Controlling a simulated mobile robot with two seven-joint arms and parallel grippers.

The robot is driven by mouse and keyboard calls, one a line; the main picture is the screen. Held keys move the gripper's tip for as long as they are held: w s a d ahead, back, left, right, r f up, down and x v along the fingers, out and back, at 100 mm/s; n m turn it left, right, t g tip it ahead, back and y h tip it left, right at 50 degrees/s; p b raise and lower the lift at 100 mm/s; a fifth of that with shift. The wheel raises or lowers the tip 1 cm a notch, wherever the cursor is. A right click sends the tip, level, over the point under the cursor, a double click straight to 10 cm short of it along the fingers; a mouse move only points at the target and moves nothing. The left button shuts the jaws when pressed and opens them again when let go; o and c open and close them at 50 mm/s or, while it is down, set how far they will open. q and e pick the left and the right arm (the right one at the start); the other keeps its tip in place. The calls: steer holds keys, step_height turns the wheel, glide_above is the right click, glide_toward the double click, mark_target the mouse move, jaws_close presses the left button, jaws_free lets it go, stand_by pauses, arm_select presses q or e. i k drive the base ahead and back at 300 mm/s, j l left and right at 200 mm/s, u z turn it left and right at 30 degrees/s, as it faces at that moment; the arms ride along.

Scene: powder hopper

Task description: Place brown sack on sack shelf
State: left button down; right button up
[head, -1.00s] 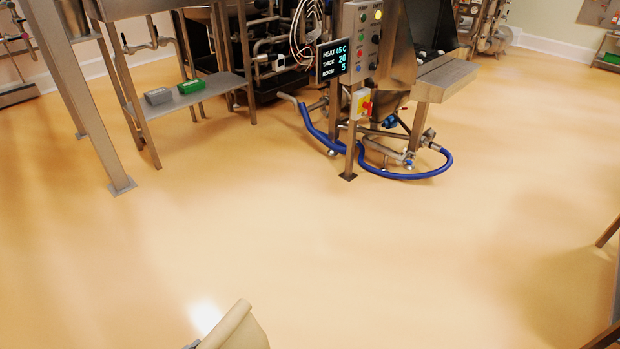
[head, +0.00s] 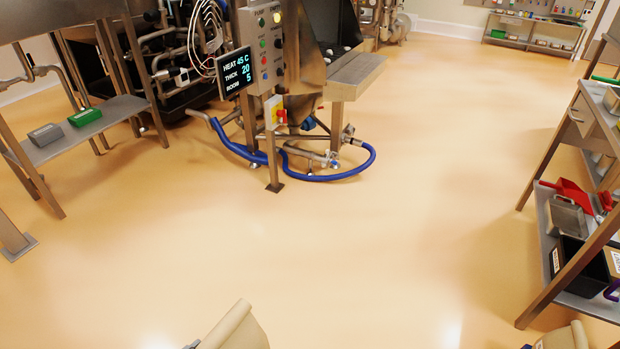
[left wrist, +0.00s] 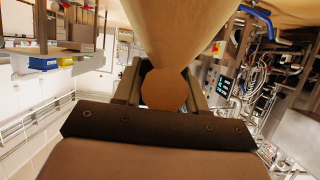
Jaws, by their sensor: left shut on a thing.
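The brown sack (head: 238,330) shows as a tan, folded top at the bottom edge of the head view; the rest of it is out of frame. In the left wrist view the sack (left wrist: 175,28) fills the top middle, and my left gripper (left wrist: 164,88) is shut on its narrowed part. My right gripper is in neither view. I cannot pick out the sack shelf for certain. A second tan, sack-like thing (head: 565,338) is cut off at the bottom right of the head view.
A metal rack (head: 545,230) with a red scoop (head: 568,196) and dark bins stands at the right. The hopper machine, with its display (head: 231,74) and blue hose (head: 330,178), stands at the back. A side table (head: 75,133) is at the left. The middle floor is clear.

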mark_target(356, 70)
steer(key=i+z, duration=0.85)
steer(key=i, duration=0.15)
steer(key=i+z, duration=0.1)
steer(key=i, duration=0.55)
steer(key=i+u, duration=0.1)
steer(key=i, duration=0.55)
steer(key=i+l+u, duration=0.1)
steer(key=i+u, duration=0.75)
steer(key=i+l+u, duration=0.25)
steer(key=u, duration=0.15)
steer(key=i+l+u, duration=0.4)
steer(key=j, duration=0.1)
